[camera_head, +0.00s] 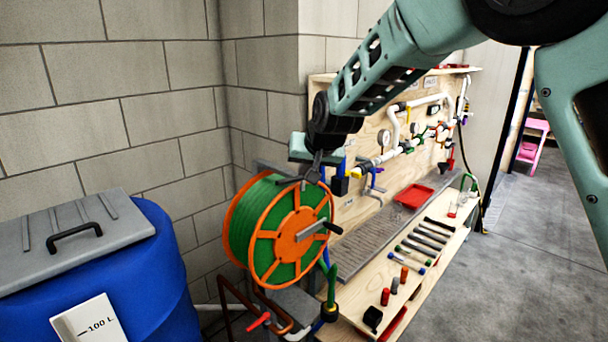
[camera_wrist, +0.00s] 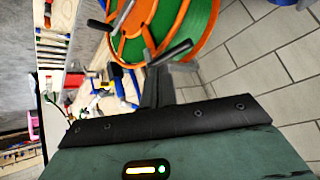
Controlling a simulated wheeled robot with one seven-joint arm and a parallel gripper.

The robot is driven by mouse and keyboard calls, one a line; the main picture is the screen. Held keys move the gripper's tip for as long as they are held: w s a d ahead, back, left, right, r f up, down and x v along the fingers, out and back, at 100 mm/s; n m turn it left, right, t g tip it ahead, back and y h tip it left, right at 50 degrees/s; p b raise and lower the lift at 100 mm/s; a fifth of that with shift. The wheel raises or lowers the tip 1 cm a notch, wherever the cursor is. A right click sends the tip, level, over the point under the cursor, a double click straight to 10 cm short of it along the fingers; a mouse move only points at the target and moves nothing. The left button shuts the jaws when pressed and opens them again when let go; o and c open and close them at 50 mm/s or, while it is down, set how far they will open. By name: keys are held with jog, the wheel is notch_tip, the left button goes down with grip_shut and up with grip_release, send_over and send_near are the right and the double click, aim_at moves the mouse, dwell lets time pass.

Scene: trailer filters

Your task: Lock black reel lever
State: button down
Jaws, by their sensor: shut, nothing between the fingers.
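The hose reel (camera_head: 297,222) has an orange frame wound with green hose and stands left of the wooden workbench. In the wrist view, the reel (camera_wrist: 205,25) fills the upper middle. I cannot tell whether this bar is the black reel lever. My gripper (camera_head: 308,182) points down at the top of the reel, with its fingers shut and empty. In the wrist view, the gripper (camera_wrist: 154,72) overlaps the reel's lower edge; contact is unclear.
A blue barrel (camera_head: 150,270) with a grey lid stands left of the reel. A red tray (camera_head: 414,196) and several tools lie on the bench. Open floor (camera_head: 540,240) lies to the right.

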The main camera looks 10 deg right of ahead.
jog(key=s+a+r+b, duration=0.1)
jog(key=s+r, duration=0.2)
jog(key=s, duration=0.3)
jog(key=shift+s+r+b, duration=0.25)
jog(key=shift+s+b, duration=0.05)
